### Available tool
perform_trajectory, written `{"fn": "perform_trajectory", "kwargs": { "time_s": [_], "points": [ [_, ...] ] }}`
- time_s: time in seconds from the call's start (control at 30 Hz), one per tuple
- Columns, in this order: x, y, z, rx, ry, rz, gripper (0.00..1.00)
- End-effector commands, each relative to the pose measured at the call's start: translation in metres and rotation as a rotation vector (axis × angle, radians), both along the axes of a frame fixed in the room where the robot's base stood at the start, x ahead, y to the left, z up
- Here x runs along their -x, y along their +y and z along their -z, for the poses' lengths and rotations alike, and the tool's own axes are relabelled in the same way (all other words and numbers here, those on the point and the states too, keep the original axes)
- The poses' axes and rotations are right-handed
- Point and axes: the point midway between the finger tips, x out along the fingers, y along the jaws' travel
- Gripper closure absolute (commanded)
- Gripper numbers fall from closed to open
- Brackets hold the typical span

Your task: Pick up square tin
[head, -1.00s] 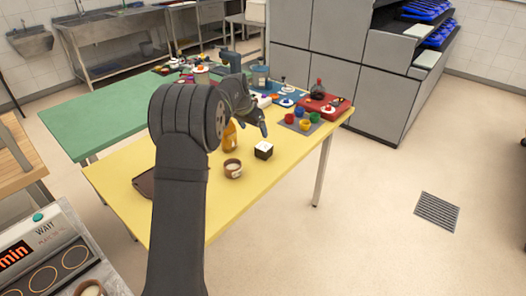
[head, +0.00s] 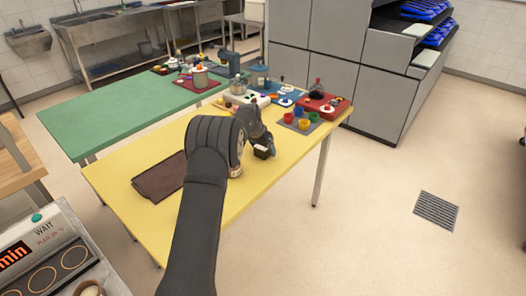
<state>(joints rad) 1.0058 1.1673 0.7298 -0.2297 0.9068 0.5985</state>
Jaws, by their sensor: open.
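The square tin (head: 261,153), small and dark with a pale top, stands on the yellow table (head: 125,170) toward its right edge. My gripper (head: 264,142) is open and right at the tin, its fingers coming down over it and hiding much of its top. I cannot tell from this view whether the fingers touch the tin.
A small round cup (head: 236,171) is partly hidden behind my arm, close left of the tin. A dark brown mat (head: 160,180) lies at the left. Coloured cups (head: 303,124) on a grey mat and a red tray (head: 333,104) stand behind right. The front right tabletop is clear.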

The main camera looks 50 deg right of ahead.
Motion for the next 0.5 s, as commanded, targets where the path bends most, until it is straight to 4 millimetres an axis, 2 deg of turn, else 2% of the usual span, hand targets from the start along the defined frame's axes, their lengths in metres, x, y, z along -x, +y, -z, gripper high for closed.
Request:
{"fn": "perform_trajectory", "kwargs": {
  "time_s": [0.13, 0.37, 0.5],
  "points": [
    [-0.0003, -0.0035, 0.0088, 0.0, 0.0, 0.0, 0.2],
    [-0.0004, -0.0035, 0.009, 0.0, 0.0, 0.0, 0.22],
    [-0.0005, -0.0035, 0.0089, 0.0, 0.0, 0.0, 0.49]
  ]
}}
